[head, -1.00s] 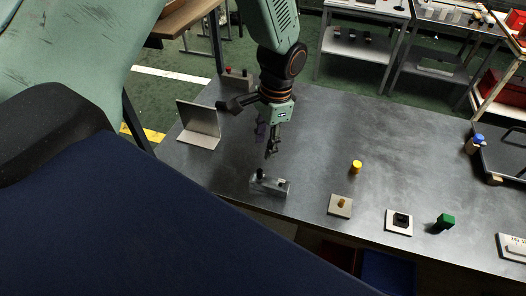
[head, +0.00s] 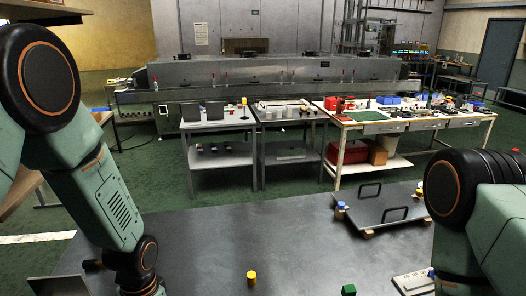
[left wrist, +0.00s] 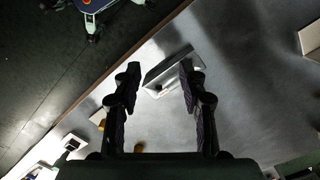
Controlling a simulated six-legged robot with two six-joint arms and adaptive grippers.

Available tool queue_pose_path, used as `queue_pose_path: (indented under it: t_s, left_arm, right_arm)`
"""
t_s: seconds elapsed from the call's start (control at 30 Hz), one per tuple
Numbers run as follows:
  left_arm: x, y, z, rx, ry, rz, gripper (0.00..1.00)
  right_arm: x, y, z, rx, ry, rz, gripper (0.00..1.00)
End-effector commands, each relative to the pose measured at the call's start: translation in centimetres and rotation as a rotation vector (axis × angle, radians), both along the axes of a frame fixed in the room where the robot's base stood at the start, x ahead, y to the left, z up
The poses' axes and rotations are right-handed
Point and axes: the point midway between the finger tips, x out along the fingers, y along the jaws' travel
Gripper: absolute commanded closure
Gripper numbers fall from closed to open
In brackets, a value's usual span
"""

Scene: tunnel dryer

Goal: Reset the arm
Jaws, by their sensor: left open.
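My left arm comes in from the left in the head view, with its wrist low over the dark metal table (head: 205,250); its fingers are below the picture edge. In the left wrist view my left gripper (left wrist: 160,68) is open, its two black fingers apart with nothing held. A grey metal block (left wrist: 172,72) shows beyond and between the fingertips, on the table surface; whether it is close cannot be told. My right arm shows at the right edge of the head view, and its gripper is out of view.
A grey bracket (head: 60,286) stands at lower left. Benches (head: 405,122) and a long dryer (head: 270,70) stand behind, across green floor.

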Motion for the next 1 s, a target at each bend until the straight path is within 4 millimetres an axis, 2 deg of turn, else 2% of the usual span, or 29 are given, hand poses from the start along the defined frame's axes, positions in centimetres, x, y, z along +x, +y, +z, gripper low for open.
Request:
queue_pose_path:
  t_s: [0.03,0.1,0.2,0.3,0.47,0.63,0.7,1.0]
  left_arm:
    - [-2.4,-0.5,-2.0,-0.011,0.008,0.039,0.58]
    - [-5.0,-1.0,-4.1,-0.023,-0.003,0.099,0.58]
    - [-9.0,-1.6,-6.4,-0.031,-0.019,0.186,0.58]
    - [-12.7,-1.8,-7.8,-0.03,-0.035,0.27,0.58]
    - [-17.6,-1.8,-8.7,-0.016,-0.062,0.379,0.58]
    - [-22.0,-1.5,-8.5,0.008,-0.088,0.471,0.58]
    - [-21.3,-1.5,-10.2,0.005,-0.102,0.473,0.58]
    - [-21.2,-1.5,-15.7,0.004,-0.101,0.47,0.58]
  right_arm:
    - [0.0,0.0,0.0,0.0,0.0,0.0,0.6]
    - [0.0,0.0,0.0,0.0,0.0,0.0,0.6]
    - [0.0,0.0,0.0,0.0,0.0,0.0,0.6]
    - [0.0,0.0,0.0,0.0,0.0,0.0,0.6]
    - [0.0,0.0,0.0,0.0,0.0,0.0,0.6]
    - [0.0,0.0,0.0,0.0,0.0,0.0,0.6]
    - [0.1,0.0,-1.6,0.0,-0.001,0.0,0.6]
    - [0.0,0.0,-7.2,0.0,0.0,0.0,0.6]
